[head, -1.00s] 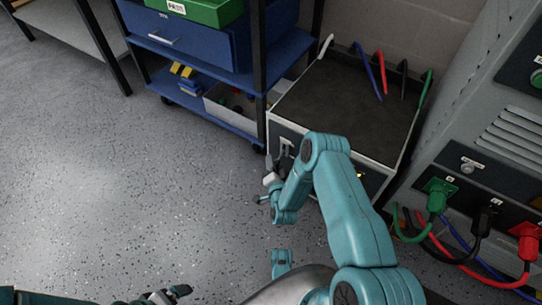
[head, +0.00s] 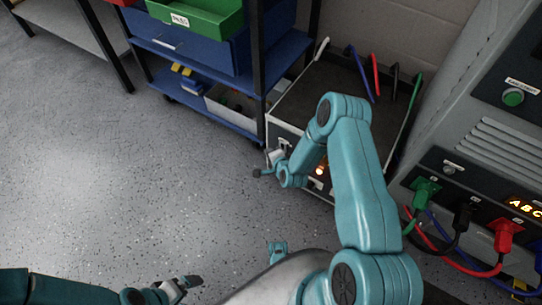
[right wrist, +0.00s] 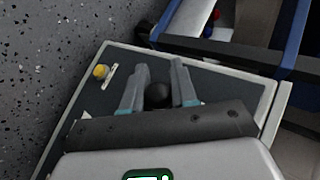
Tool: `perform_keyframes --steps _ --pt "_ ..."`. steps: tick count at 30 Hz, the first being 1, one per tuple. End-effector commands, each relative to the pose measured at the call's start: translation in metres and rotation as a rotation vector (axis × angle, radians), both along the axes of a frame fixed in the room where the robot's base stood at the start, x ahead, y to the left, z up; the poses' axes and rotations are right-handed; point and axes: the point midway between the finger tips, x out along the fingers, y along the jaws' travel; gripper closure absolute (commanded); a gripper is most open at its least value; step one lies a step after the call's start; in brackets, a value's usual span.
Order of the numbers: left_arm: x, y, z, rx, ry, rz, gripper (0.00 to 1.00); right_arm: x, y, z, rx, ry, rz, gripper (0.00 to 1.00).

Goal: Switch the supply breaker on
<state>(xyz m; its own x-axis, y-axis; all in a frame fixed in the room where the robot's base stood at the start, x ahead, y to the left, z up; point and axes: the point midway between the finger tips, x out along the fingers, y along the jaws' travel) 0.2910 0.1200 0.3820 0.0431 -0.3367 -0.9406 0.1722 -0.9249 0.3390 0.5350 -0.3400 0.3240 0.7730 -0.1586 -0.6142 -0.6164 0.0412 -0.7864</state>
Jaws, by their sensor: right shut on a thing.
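The transformer box (head: 325,88) stands on the floor against the wall, with a dark top and a dark front panel. My right gripper (head: 268,168) is at the left part of that panel. In the right wrist view my right gripper (right wrist: 158,92) has its two fingers on either side of a round black knob (right wrist: 158,96), which I take for the breaker handle, and is shut on it. The handle's lever is hidden. My left gripper (head: 184,286) is low over the floor, apart from everything; its opening is unclear.
An orange lamp (head: 320,170) glows on the panel; a yellow lamp (right wrist: 101,71) shows in the wrist view. The grey cabinet (head: 455,95) at right has plugged cables and lit letters ABC (head: 525,205). A blue shelf cart (head: 205,52) stands left of the box. Floor is clear at left.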

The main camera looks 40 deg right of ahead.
Motion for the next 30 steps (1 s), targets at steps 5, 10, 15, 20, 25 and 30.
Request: perform_keyframes --steps 5,10,15,20,25,30 --pt "0.0 0.0 0.001 0.0 0.001 -0.001 0.0 0.004 -0.005 0.01 0.109 0.038 -0.002 1.0" --pt "0.0 0.0 -0.001 0.0 0.0 0.0 0.0 0.005 -0.006 0.014 0.191 0.07 0.0 1.0" --pt "0.0 0.0 -0.003 0.0 -0.001 0.001 0.0 0.005 -0.006 0.017 0.239 0.093 0.002 1.0" --pt "0.001 0.001 -0.003 0.0 -0.001 0.003 0.0 0.004 -0.007 0.018 0.26 0.105 0.0 1.0" --pt "0.001 0.001 -0.003 0.0 -0.001 0.003 0.0 0.004 -0.007 0.018 0.265 0.109 -0.001 1.0" --pt "0.001 0.001 -0.003 0.0 -0.001 0.003 0.0 0.004 -0.007 0.019 0.265 0.109 -0.001 1.0"
